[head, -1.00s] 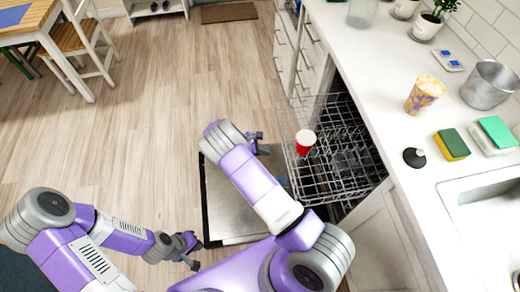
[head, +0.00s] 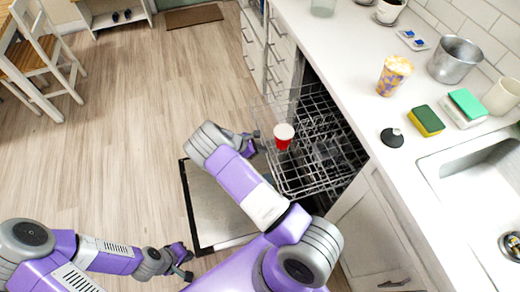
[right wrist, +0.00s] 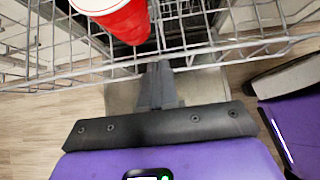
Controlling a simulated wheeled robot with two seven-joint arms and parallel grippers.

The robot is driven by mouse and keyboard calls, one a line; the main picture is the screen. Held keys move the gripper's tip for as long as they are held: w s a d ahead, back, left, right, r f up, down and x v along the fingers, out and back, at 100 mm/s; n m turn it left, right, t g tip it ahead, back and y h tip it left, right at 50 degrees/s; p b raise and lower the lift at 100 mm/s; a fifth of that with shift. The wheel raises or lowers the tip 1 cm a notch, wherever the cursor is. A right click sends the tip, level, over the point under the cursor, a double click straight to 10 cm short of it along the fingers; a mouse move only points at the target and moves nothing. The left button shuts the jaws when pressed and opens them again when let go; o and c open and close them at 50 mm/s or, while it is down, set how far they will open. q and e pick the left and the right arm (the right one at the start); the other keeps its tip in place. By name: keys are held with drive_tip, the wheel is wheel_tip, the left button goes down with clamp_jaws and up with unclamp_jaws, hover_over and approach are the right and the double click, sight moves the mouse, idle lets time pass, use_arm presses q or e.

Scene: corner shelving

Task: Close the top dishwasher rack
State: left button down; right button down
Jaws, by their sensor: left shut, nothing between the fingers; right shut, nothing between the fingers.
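The top dishwasher rack (head: 296,188) is a grey wire basket pulled out of the dishwasher under the counter. A red cup with a white rim (head: 284,137) stands in it; the cup is also large in the right wrist view (right wrist: 128,18). My right gripper (head: 250,142) is shut and empty, at the rack's outer left side. In the right wrist view its fingertips (right wrist: 158,72) are at the rack's front wires (right wrist: 75,80); I cannot tell whether they touch. My left gripper (head: 186,262) is shut and empty, low over the floor, away from the rack.
The open dishwasher door (head: 212,205) lies low beneath the rack and my right arm. The white counter (head: 350,60) holds a patterned cup (head: 394,75), a metal pot (head: 455,60) and sponges (head: 426,120).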

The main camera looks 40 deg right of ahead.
drive_tip(key=s+d, duration=0.1)
drive_tip(key=d, duration=0.4)
drive_tip(key=s+d, duration=0.2)
drive_tip(key=d, duration=0.3)
drive_tip(key=s+d, duration=0.2)
drive_tip(key=d, duration=0.3)
drive_tip(key=s+d, duration=0.1)
drive_tip(key=d, duration=0.4)
drive_tip(key=s+d+b, duration=0.1)
drive_tip(key=s+d, duration=0.1)
drive_tip(key=d, duration=0.2)
drive_tip(key=s+d, duration=0.1)
drive_tip(key=d, duration=0.4)
drive_tip(key=shift+s+d+b, duration=0.25)
drive_tip(key=shift+d+b, duration=0.1)
drive_tip(key=shift+b, duration=0.05)
drive_tip(key=shift+s+d, duration=0.15)
drive_tip(key=shift+d, duration=0.25)
drive_tip(key=shift+d+r, duration=0.15)
drive_tip(key=a, duration=0.1)
drive_tip(key=w+a+p, duration=0.1)
drive_tip(key=a, duration=0.2)
drive_tip(key=shift+w+a+r+p, duration=0.3)
drive_tip(key=shift+w+a+p, duration=0.05)
drive_tip(key=shift+w+a, duration=0.05)
drive_tip(key=p+v, duration=0.2)
drive_tip(key=v, duration=0.7)
drive_tip(key=shift+p, duration=0.35)
drive_tip(key=shift+a+f, duration=0.1)
drive_tip(key=shift+a, duration=0.1)
